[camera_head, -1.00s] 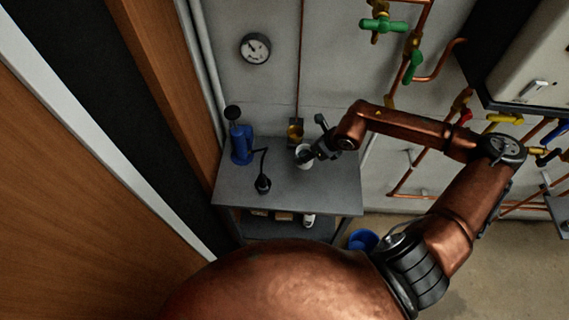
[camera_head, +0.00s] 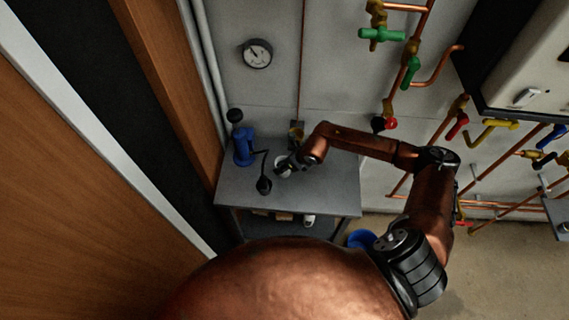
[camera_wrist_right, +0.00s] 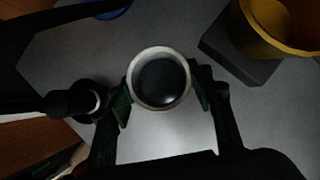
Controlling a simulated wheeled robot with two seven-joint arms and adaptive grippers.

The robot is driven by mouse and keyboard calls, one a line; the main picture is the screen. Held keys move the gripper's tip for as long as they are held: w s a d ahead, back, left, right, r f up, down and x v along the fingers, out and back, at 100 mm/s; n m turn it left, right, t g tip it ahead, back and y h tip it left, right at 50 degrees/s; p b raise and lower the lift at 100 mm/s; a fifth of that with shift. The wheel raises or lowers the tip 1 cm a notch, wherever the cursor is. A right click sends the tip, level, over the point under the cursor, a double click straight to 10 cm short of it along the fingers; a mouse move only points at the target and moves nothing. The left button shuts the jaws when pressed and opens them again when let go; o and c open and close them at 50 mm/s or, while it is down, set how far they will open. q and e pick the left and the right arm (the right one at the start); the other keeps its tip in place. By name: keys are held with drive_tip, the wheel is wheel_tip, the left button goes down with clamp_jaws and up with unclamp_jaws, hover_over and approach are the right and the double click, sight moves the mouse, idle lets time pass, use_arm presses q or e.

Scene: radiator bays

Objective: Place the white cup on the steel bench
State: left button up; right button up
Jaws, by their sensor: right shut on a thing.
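The white cup (camera_wrist_right: 161,54) is upright between the fingers of my right gripper (camera_wrist_right: 163,90) in the right wrist view, seen from above with a dark inside. My right gripper is shut on it. In the head view the cup (camera_head: 283,166) shows beside the right gripper (camera_head: 288,165), over the grey steel bench (camera_head: 325,196). The bench top also fills the background of the right wrist view (camera_wrist_right: 165,138). I cannot tell whether the cup touches the bench. My left gripper is not in view.
A blue pump-like device (camera_head: 243,148) with a black hose end (camera_head: 264,185) stands left of the cup. A brass-coloured cup on a dark block (camera_wrist_right: 246,62) is close by at the back. The bench's front right is clear. Pipes with valves (camera_head: 381,34) line the wall.

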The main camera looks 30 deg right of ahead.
drive_tip(key=shift+f, duration=0.1)
drive_tip(key=o, duration=1.2)
drive_tip(key=shift+o, duration=0.2)
drive_tip(key=shift+r, duration=0.25)
drive_tip(key=b+v, duration=0.1)
drive_tip(key=v, duration=1)
drive_tip(key=shift+s+r, duration=0.25)
drive_tip(key=shift+r, duration=0.1)
